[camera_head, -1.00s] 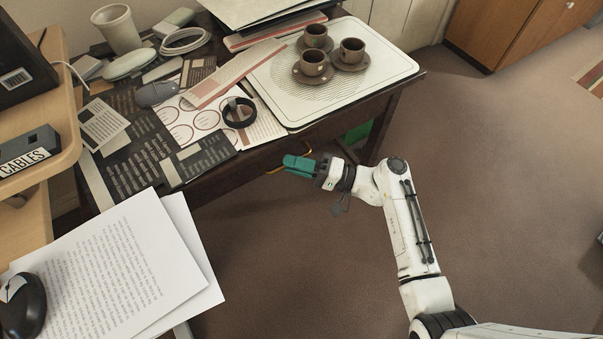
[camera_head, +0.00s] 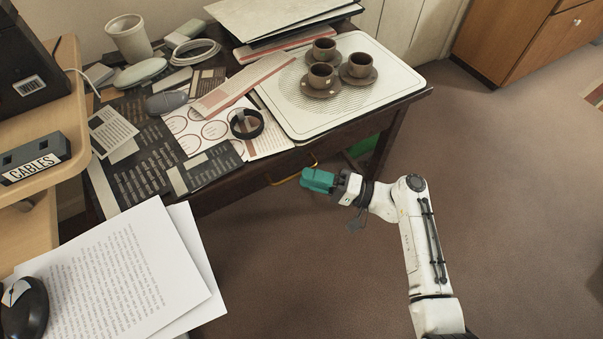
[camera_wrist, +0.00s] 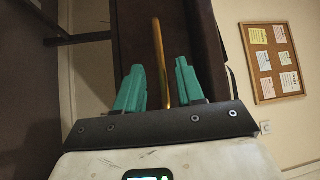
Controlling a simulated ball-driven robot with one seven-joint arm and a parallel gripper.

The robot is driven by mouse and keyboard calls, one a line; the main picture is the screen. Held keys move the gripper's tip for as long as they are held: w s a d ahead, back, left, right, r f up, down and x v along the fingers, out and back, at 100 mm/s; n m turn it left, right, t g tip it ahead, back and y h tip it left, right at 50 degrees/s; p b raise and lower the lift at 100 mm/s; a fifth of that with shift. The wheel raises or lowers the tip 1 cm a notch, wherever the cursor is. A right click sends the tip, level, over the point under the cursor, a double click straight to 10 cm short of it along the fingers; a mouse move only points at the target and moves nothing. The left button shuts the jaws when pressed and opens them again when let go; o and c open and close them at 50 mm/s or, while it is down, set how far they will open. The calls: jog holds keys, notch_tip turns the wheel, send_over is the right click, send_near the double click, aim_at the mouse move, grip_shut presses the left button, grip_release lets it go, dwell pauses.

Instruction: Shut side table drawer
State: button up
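The side table (camera_head: 395,125) is dark wood. Its drawer front is mostly hidden under the tabletop edge in the head view, so I cannot tell how far out the drawer is. The brass bar handle (camera_head: 285,181) shows below that edge. My gripper (camera_head: 306,179), with teal fingers, is just in front of and below the handle. In the wrist view the fingers of my gripper (camera_wrist: 160,80) are apart. The handle (camera_wrist: 158,50) runs upright in the gap between them, with the dark drawer front (camera_wrist: 182,45) behind it. No grip on it shows.
A white tray (camera_head: 400,84) with several brown cups and saucers, papers and a black ring (camera_head: 246,124) lie on the tabletop. A desk with paper sheets (camera_head: 120,270) is at left. Carpet (camera_head: 510,190) is clear at right. A wooden cabinet (camera_head: 520,40) stands behind.

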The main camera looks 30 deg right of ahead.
jog(key=v, duration=0.7)
jog(key=shift+s+d, duration=0.2)
jog(key=s+a+f+n+g+h, duration=0.3)
jog(key=s+f+g+h, duration=0.15)
jog(key=s+g, duration=0.2)
jog(key=s+a+f+n+g+h, duration=0.3)
jog(key=s+f+g, duration=0.2)
jog(key=s, duration=0.2)
jog(key=s+d+r+g+h, duration=0.1)
jog(key=s+d+r+h, duration=0.4)
jog(key=s+r+h, duration=0.2)
notch_tip(320, 180, up, 20)
jog(key=p, duration=2.1)
jog(key=shift+w+n, duration=0.2)
jog(key=shift+n, duration=0.2)
